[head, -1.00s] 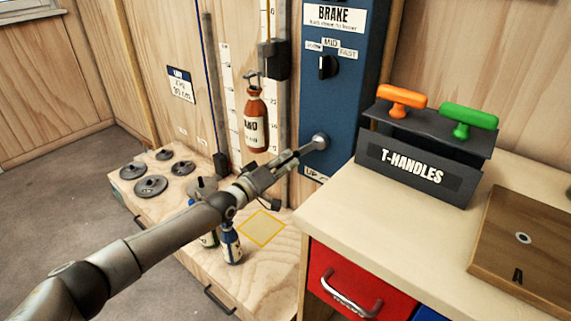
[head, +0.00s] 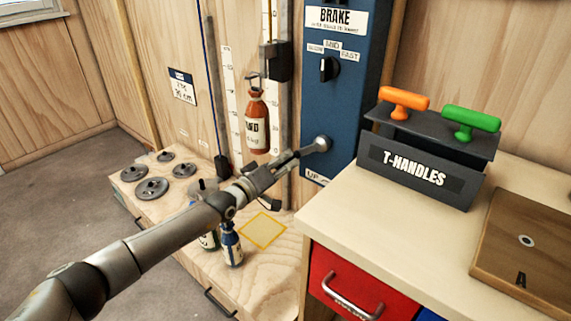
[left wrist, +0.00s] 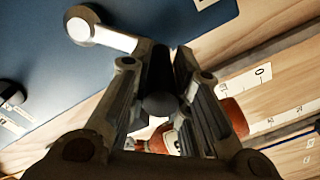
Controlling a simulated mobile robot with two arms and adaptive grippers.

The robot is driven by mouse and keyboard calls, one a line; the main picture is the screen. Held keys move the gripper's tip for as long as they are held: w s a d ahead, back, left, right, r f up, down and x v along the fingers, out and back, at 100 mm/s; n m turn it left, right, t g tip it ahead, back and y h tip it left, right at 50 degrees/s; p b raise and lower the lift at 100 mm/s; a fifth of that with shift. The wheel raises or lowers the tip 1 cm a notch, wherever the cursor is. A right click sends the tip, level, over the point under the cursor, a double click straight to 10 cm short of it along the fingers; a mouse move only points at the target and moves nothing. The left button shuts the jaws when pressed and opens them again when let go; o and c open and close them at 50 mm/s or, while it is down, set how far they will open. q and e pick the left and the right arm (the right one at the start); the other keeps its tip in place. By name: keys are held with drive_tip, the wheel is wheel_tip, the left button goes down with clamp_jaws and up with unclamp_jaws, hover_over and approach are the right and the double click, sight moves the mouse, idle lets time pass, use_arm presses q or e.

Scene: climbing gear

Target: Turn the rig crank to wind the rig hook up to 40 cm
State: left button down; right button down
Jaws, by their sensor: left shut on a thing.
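The rig crank (head: 321,144) has a silver hub low on the blue rig panel; it also shows in the left wrist view (left wrist: 95,27). Its black handle (left wrist: 160,85) lies between the fingers of my left gripper (head: 275,168), which is shut on it. The rig hook (head: 254,78) is at the top of a red-brown bottle (head: 257,128), which hangs upright beside a white scale strip (head: 231,110), clear of the wooden platform. The exact height is too small to read. My right gripper is not in view.
A black block (head: 277,62) sits on the rail above the crank. The brake knob (head: 328,69) is on the panel. Weight discs (head: 152,190) and a blue bottle (head: 231,246) stand on the platform. The T-handle holder (head: 416,170) stands on the counter at right.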

use_arm(q)
drive_tip(key=shift+w+a+r+t, duration=0.35)
drive_tip(key=shift+a+r, duration=0.1)
drive_tip(key=shift+r, duration=0.15)
drive_tip(key=c, duration=1.3)
unclamp_jaws()
drive_tip(key=v, duration=1.2)
drive_tip(key=shift+s+d+f, duration=0.2)
drive_tip(key=shift+d+f, duration=0.05)
drive_tip(key=shift+f, duration=0.05)
